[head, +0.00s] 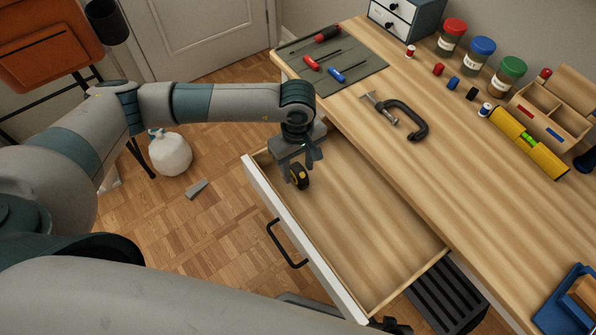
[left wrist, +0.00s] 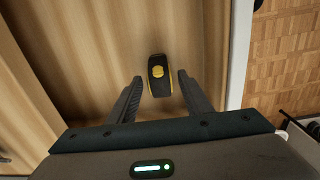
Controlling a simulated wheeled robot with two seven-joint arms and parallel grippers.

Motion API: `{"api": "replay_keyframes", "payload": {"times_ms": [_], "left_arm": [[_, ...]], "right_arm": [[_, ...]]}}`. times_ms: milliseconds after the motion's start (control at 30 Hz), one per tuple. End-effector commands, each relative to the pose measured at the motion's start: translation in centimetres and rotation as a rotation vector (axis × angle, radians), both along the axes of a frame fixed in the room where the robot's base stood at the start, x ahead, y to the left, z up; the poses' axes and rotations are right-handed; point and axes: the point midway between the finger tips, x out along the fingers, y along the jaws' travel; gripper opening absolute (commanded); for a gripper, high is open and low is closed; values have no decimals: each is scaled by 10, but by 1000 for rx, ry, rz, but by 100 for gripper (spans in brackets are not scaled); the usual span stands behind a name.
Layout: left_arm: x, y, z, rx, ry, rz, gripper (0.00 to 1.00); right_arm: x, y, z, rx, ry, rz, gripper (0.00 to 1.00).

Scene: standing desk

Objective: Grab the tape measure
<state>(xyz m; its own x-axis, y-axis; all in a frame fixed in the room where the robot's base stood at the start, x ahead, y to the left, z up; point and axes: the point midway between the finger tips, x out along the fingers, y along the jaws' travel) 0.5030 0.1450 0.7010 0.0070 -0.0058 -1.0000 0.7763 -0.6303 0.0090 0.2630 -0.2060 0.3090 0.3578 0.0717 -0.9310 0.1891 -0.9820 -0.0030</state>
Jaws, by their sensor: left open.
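The tape measure (head: 301,178) is small, black and yellow, and lies inside the open desk drawer near its far left end. My left gripper (head: 297,166) points down into the drawer just over it. In the left wrist view the tape measure (left wrist: 159,75) sits ahead of and roughly between the two fingertips (left wrist: 159,82). The fingers are open, with a gap on both sides of the tape measure. In the head view the gripper partly hides it. My right gripper is not in view.
The drawer's white front (head: 300,240) and wooden walls surround the tape measure; the rest of the drawer is empty. The desktop edge lies to the right. On the desktop are a clamp (head: 410,122), a mat (head: 335,65) with screwdrivers, jars and a yellow level (head: 530,142).

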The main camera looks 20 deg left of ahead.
Motion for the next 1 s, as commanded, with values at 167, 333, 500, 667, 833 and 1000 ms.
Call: {"api": "replay_keyframes", "payload": {"times_ms": [167, 333, 500, 667, 833, 1000], "left_arm": [[0, 0, -9, 0, 0, 0, 45], [0, 0, -10, 0, 0, -1, 45], [0, 0, -9, 0, 0, -1, 45], [0, 0, -9, 0, 0, -1, 29], [0, 0, -9, 0, 0, -1, 0], [0, 0, -9, -1, -1, 0, 0]], "right_arm": [[2, 1, 1, 3, -13, 1, 31], [2, 1, 1, 3, -13, 1, 31], [2, 1, 1, 3, -14, 1, 31], [3, 2, 1, 3, -14, 1, 31], [2, 2, 1, 3, -13, 1, 31], [2, 1, 1, 3, -13, 1, 31]]}}
